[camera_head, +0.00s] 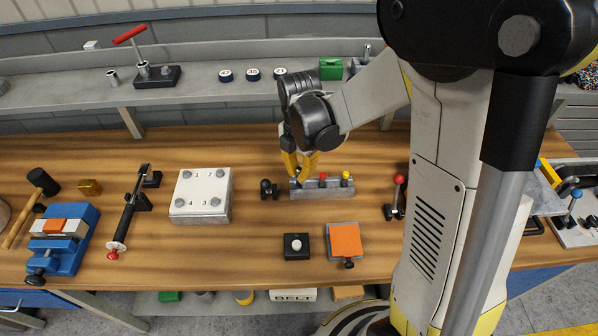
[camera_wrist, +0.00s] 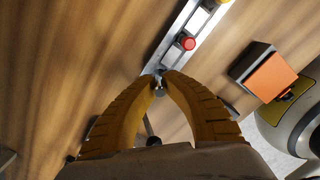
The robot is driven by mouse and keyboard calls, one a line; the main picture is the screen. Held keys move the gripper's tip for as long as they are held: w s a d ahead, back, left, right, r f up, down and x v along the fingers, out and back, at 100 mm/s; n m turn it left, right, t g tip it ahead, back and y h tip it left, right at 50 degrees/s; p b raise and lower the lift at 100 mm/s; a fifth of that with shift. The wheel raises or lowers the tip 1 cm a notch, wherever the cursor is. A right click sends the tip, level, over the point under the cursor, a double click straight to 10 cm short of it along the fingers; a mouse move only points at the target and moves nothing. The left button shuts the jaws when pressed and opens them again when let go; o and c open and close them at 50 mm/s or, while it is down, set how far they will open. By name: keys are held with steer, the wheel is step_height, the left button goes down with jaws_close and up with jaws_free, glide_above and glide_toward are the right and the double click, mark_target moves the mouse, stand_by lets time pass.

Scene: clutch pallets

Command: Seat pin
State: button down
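A grey rack (camera_head: 322,193) lies on the workbench and holds a red-topped pin (camera_head: 323,177) and a yellow-topped pin (camera_head: 346,176). In the wrist view the rack (camera_wrist: 177,37) runs up from the fingertips, with the red top (camera_wrist: 187,43) nearest. My gripper (camera_head: 297,178), with yellow fingers, points down at the rack's left end. In the wrist view my gripper (camera_wrist: 160,80) has its tips close together around a small grey metal pin (camera_wrist: 159,91). The fingers hide most of that pin, so I cannot tell whether it sits in the rack.
A white plate numbered 1 to 4 (camera_head: 201,191) lies to the left. A black knobbed piece (camera_head: 268,188) stands just left of the rack. A black button box (camera_head: 296,246) and an orange-topped block (camera_head: 345,241) lie in front. A red-knobbed lever (camera_head: 398,182) stands to the right.

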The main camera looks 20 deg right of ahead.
steer(key=shift+f+b, duration=1.05)
steer(key=shift+f, duration=0.2)
steer(key=c, duration=1)
jaws_free()
steer(key=shift+c, duration=0.2)
steer(key=shift+r, duration=0.1)
steer(key=shift+r+p, duration=2.6)
steer(key=shift+r, duration=0.9)
